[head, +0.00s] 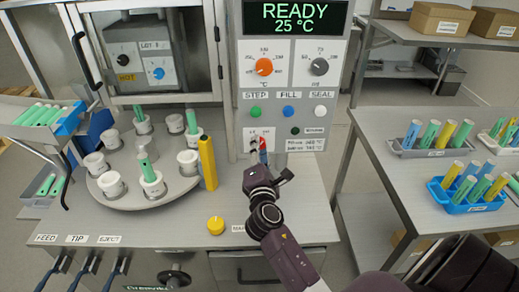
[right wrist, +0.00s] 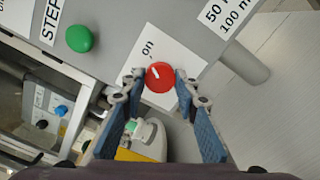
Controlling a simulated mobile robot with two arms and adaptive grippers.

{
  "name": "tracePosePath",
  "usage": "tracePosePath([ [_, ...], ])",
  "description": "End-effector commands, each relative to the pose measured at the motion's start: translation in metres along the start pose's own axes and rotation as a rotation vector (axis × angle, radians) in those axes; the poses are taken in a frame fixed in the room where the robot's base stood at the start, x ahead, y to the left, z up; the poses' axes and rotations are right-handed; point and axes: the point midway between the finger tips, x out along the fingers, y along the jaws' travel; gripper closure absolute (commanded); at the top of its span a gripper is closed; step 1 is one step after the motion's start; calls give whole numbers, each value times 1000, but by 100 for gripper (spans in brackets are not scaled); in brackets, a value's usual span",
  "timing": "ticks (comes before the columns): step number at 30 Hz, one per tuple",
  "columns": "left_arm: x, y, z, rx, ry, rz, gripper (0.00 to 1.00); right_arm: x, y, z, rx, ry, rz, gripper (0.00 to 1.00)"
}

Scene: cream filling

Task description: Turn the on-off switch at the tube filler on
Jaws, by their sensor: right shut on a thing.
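The tube filler's on-off switch is a round red knob (right wrist: 159,76) on a white plate with the word "on" beside it. A short white mark on the knob runs toward the upper left in the right wrist view. In the head view the knob is mostly hidden by my gripper, low on the filler's grey panel (head: 243,95). My right gripper (right wrist: 158,78) has its fingertips on either side of the knob and is shut on it. In the head view the right gripper (head: 262,160) reaches the panel from below. My left gripper is not in view.
The display (head: 292,18) reads READY, 25 °C. Green, blue and white buttons (head: 288,111) sit above the switch. A turntable (head: 135,197) with white holders and a yellow post (head: 208,163) stand at left. A side table (head: 420,175) holds tube racks.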

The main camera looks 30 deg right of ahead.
Motion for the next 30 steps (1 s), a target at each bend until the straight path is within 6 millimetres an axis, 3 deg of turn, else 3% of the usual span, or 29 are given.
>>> tracePosePath([
  [6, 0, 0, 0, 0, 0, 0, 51, 0, -1, 0, 2, 1, -3, 96],
  [7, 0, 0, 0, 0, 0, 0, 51, 0, -1, 0, 2, 1, -3, 71],
  [12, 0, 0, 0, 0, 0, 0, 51, 0, -1, 0, 1, 1, -2, 54],
  [23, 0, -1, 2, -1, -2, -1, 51, -6, 0, 0, 0, 1, 0, 54],
  [30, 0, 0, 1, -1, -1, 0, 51, -49, -2, -1, 1, 3, -3, 54],
])
